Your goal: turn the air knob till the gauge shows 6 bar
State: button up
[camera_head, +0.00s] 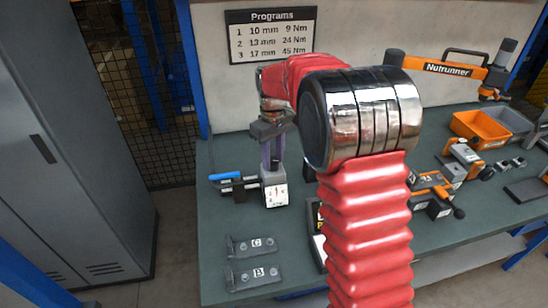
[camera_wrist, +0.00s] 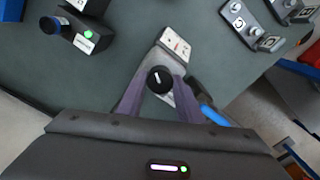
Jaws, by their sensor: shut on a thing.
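The air unit's gauge (camera_head: 275,194) is a white face with red marks, standing on the bench at the left of the head view. It also shows in the wrist view (camera_wrist: 175,44); its reading is too small to tell. The round black knob (camera_wrist: 160,79) with a white pointer line sits beside the gauge in the wrist view. My gripper (camera_wrist: 160,84) has its two purple fingers on either side of the knob and is shut on it. In the head view my gripper (camera_head: 271,155) points down over the air unit, and the knob is hidden there.
A blue-handled valve (camera_head: 226,177) is left of the gauge. Brackets marked C (camera_head: 256,246) and B (camera_head: 257,277) lie in front. An orange bin (camera_head: 480,127) and the Nutrunner arm (camera_head: 440,70) are at the right. A Programs board (camera_head: 270,36) hangs behind. My red-sleeved arm hides the bench middle.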

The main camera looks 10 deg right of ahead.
aim_at(272, 160)
jog(key=m, duration=1.1)
dwell(0.3)
dwell(0.4)
jog(key=o, duration=1)
jog(key=shift+o, duration=0.2)
jog(key=shift+r, duration=0.1)
notch_tip(272, 160, up, 14)
jog(key=shift+f, duration=0.2)
jog(key=shift+w, duration=0.15)
